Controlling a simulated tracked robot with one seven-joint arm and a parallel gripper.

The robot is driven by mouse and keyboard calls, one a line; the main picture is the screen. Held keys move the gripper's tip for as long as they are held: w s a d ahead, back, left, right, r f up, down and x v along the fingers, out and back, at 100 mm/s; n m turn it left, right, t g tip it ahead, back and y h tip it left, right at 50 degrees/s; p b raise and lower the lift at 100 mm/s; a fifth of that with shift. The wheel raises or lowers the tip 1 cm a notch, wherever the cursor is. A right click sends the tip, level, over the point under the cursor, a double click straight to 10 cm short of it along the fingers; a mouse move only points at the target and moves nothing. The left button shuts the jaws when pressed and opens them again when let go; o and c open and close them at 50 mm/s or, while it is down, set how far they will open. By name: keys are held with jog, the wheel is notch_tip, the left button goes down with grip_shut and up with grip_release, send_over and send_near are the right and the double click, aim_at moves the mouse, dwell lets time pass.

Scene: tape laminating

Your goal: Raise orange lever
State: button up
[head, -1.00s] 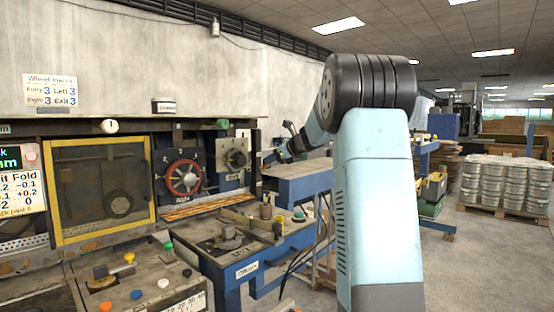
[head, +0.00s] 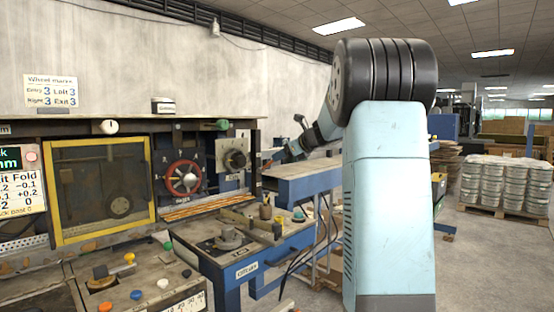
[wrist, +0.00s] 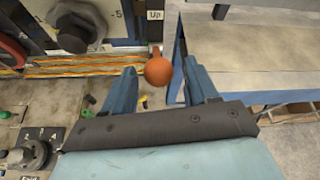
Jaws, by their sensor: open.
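The orange lever shows in the wrist view as a round orange ball knob (wrist: 158,72) with a short stem, just below a small "Up" label. My gripper (wrist: 160,66) is open, with one blue finger to the left of the knob and one to the right. The knob appears between the fingertips, and a gap shows on each side. I cannot tell how deep it sits between them. In the head view my gripper (head: 292,148) is small, beside the right end of the machine panel; the orange knob cannot be made out there.
A dial panel with a dark knob (wrist: 75,28) stands left of the fingers. A blue-framed table (wrist: 245,65) lies close on the right. In the head view a red handwheel (head: 184,178) and a bench with a dark fitting (head: 229,238) stand left of my arm.

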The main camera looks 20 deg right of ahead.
jog(key=v, duration=0.8)
